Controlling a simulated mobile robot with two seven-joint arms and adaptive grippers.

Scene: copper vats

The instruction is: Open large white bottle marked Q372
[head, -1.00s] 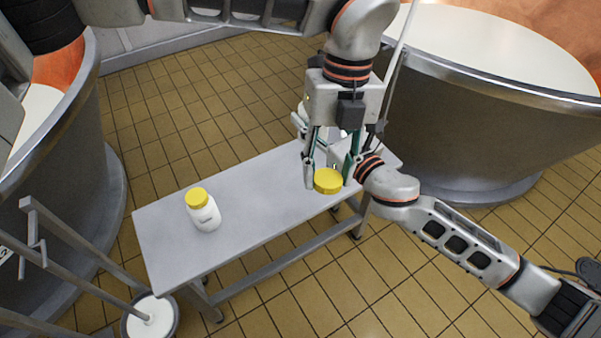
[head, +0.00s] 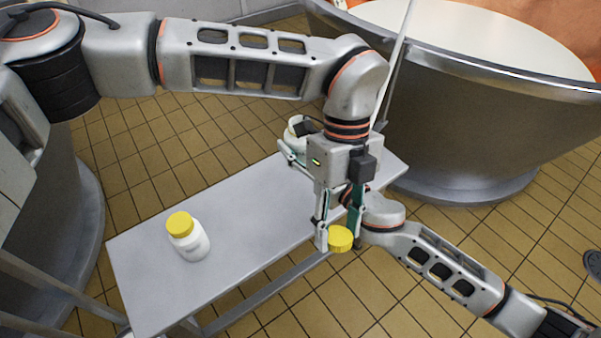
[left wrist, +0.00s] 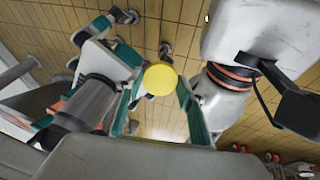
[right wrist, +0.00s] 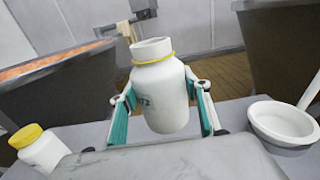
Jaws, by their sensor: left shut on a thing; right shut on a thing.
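In the right wrist view, a large white bottle (right wrist: 164,90) stands roughly upright between the fingers of my right gripper (right wrist: 162,112), which is shut on it. Its dark marking is partly hidden, with "72" readable. Its white neck is bare above a yellow ring. A yellow lid (head: 340,239) is held in my left gripper (head: 339,241), away from the bottle and beyond the table's front edge. The lid also shows as a yellow disc in the left wrist view (left wrist: 160,79). In the head view my right gripper is mostly hidden behind the left one.
Another white bottle with a yellow lid (head: 188,237) stands on the grey table (head: 150,275). A white bowl (right wrist: 283,122) is right of the held bottle in the right wrist view. A large vat (head: 470,130) stands behind. The table's middle is clear.

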